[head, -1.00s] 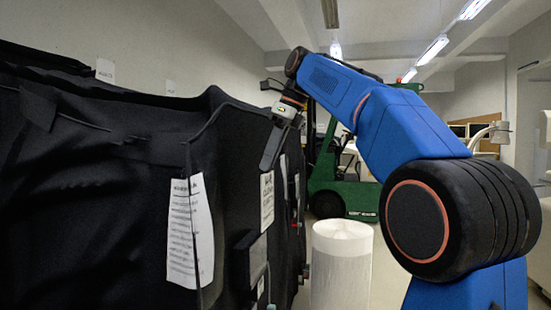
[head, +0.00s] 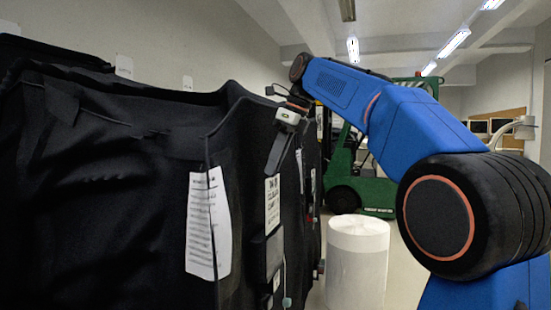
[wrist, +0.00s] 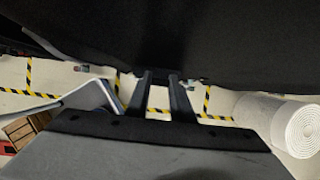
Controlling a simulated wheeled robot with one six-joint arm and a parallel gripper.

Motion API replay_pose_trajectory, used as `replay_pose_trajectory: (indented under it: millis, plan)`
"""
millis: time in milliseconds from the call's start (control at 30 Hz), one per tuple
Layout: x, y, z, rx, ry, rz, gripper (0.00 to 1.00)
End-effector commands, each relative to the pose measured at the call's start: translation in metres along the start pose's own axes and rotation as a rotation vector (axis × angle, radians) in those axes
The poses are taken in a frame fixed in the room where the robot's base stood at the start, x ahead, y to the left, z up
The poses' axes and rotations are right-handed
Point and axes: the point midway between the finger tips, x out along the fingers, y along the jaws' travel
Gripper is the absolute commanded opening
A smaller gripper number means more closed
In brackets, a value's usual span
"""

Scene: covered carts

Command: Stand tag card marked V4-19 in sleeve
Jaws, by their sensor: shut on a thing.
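My gripper (head: 274,154) is beside the far end of the black-covered cart, at the right edge of its cover (head: 100,190). In the wrist view its two dark fingers (wrist: 161,94) are close together, with their tips against a dark area. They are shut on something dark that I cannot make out. No marking V4-19 is legible, and I cannot tell a sleeve apart from the dark cloth.
A printed sheet (head: 208,225) hangs on the cover's near corner. A lettered white card (head: 273,204) is on the side, just below my gripper. A white roll (head: 357,262) stands right of the cart. A green forklift (head: 372,195) is behind it. Floor shows around the roll.

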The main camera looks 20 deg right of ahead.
Motion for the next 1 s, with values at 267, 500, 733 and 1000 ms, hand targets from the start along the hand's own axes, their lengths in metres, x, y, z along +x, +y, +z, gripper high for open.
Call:
replay_pose_trajectory:
  millis: [267,500,733,1000]
  plan:
    - [0.015,0.0,-0.006,0.001,0.0,0.0,0.0]
    - [0.027,0.0,-0.012,0.0,0.0,0.0,0.0]
    - [0.039,0.0,-0.016,0.0,0.0,0.001,0.0]
    - [0.053,0.0,-0.022,0.001,0.0,0.0,0.0]
